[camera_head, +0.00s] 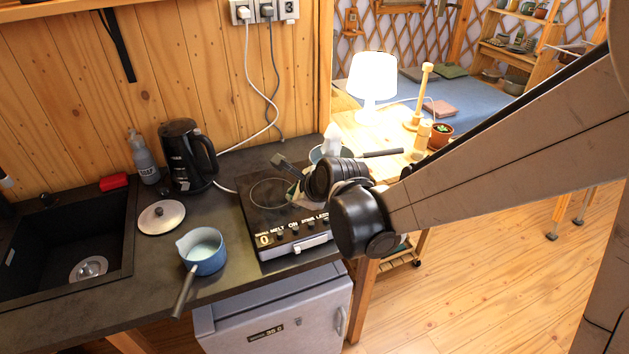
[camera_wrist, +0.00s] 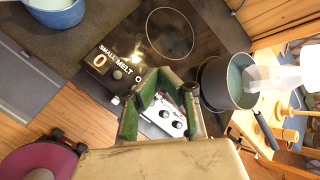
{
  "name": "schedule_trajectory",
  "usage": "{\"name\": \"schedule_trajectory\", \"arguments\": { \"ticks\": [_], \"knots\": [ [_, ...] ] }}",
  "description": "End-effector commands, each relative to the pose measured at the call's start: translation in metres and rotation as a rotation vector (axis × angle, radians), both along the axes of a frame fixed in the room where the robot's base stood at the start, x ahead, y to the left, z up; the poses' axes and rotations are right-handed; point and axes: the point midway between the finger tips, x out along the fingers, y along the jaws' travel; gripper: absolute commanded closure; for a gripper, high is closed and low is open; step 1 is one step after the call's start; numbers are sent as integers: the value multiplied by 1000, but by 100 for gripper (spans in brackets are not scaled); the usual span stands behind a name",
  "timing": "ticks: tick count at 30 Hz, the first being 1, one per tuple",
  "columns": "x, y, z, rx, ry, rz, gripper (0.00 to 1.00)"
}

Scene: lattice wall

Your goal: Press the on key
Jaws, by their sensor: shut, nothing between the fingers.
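The black hob (camera_head: 262,213) lies on the dark counter. The on key (camera_head: 296,231) is in the middle of that row. In the wrist view the hob (camera_wrist: 205,38) shows with SMALL and MELT labels; the ON label is partly covered by my gripper. My gripper (camera_wrist: 166,84), with green fingers, is shut and empty over the hob's front part. Contact with a key cannot be told.
A dark pan (camera_wrist: 222,83) stands at the hob's far right side. A blue saucepan (camera_head: 207,254) and a lid (camera_head: 161,217) are left of the hob, with a black kettle (camera_head: 187,156) behind. A small fridge (camera_head: 275,318) is below. A lit lamp (camera_head: 372,77) stands beyond.

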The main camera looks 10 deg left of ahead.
Motion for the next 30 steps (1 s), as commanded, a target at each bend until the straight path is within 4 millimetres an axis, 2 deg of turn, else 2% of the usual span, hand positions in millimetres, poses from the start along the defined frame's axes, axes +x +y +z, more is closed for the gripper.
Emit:
{"name": "schedule_trajectory", "arguments": {
  "ticks": [8,24,30],
  "knots": [
    [0,0,-12,-1,0,1,100],
    [0,0,-76,-1,0,1,100],
    [0,0,-88,-1,0,1,100]
  ]
}}
